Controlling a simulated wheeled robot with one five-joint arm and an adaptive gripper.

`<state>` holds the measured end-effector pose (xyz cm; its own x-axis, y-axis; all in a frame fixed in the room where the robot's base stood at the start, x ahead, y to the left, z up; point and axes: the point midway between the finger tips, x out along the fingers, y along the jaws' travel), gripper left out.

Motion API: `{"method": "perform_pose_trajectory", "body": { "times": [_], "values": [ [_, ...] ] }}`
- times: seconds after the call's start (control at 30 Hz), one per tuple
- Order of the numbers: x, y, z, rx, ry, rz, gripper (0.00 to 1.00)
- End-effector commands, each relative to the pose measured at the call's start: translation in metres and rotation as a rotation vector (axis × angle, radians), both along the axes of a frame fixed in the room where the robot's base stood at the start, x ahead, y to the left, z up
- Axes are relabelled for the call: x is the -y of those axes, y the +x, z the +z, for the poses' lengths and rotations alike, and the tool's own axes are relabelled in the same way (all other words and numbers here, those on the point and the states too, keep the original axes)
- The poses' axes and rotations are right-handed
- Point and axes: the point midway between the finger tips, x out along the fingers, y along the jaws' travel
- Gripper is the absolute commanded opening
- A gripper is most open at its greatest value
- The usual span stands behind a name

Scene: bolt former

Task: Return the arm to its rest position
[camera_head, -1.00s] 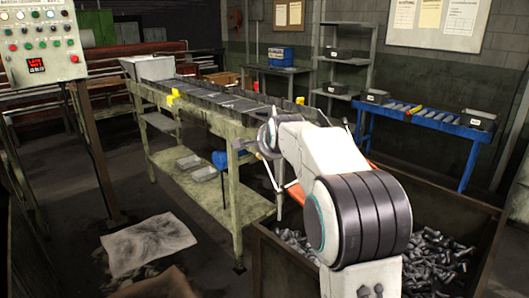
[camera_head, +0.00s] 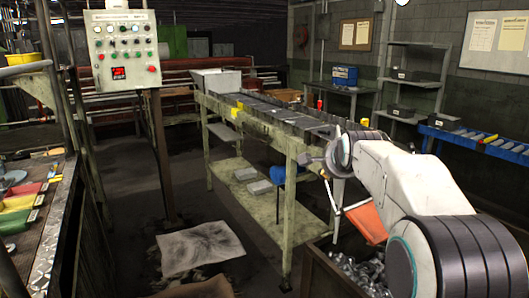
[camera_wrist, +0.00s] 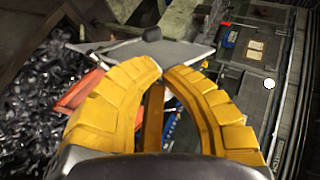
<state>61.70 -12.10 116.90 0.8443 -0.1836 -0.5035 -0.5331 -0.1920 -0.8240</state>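My white arm with dark ribbed joint bands reaches from the lower right of the head view toward the table-like conveyor. My gripper (camera_wrist: 162,70) shows in the wrist view with two yellow ribbed fingers. Their tips curve in and meet, with nothing visible held between them. In the head view the fingers are hidden or too small to make out. In the wrist view a grey flat plate (camera_wrist: 185,53) lies beyond the fingertips, and dark metal bolts (camera_wrist: 45,90) fill the left side.
The bolt bin (camera_head: 318,272) stands below my arm, beside an orange chute (camera_head: 367,222). The conveyor (camera_head: 290,175) runs back leftward. A control panel (camera_head: 124,48) is at upper left. A bench with coloured parts (camera_head: 60,215) is at left.

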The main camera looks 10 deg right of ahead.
Motion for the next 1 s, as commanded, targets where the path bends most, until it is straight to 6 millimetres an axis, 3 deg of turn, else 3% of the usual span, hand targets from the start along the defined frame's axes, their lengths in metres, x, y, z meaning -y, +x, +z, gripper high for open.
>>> {"method": "perform_pose_trajectory", "body": {
  "times": [0.17,0.3,0.37,0.47,0.6,0.7,0.9,1.0],
  "values": [
    [0.000,-0.001,-0.002,-0.032,-0.101,0.062,0.00],
    [-0.002,-0.009,-0.014,-0.133,-0.283,0.192,0.00],
    [-0.004,-0.017,-0.031,-0.213,-0.368,0.274,0.00],
    [-0.010,-0.045,-0.084,-0.403,-0.483,0.451,0.00],
    [-0.023,-0.107,-0.154,-0.646,-0.558,0.712,0.00],
    [-0.038,-0.167,-0.181,-0.773,-0.580,0.893,0.00],
    [-0.076,-0.289,-0.193,-0.912,-0.570,1.142,0.00],
    [-0.091,-0.336,-0.189,-0.927,-0.566,1.181,0.00]
  ]
}}
